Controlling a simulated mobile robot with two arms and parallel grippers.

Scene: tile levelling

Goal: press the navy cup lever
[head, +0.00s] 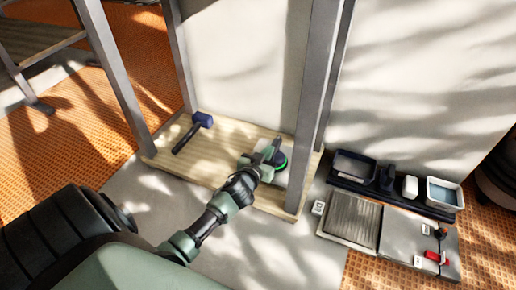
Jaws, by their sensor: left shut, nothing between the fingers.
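A dark round cup (280,160) with a green edge is on the low wooden platform (222,152), partly hidden behind my left gripper. Its navy colour and its lever cannot be made out clearly. My left gripper (266,157) is shut and empty, over the left side of the cup. Whether the fingers touch it cannot be told. My right gripper is not in view.
Grey posts (307,110) rise from the platform near the cup. A navy-headed mallet (202,120) lies at its back left. A black tray (349,184) with small containers, grey tiles (407,238) and a red item (436,257) are at right.

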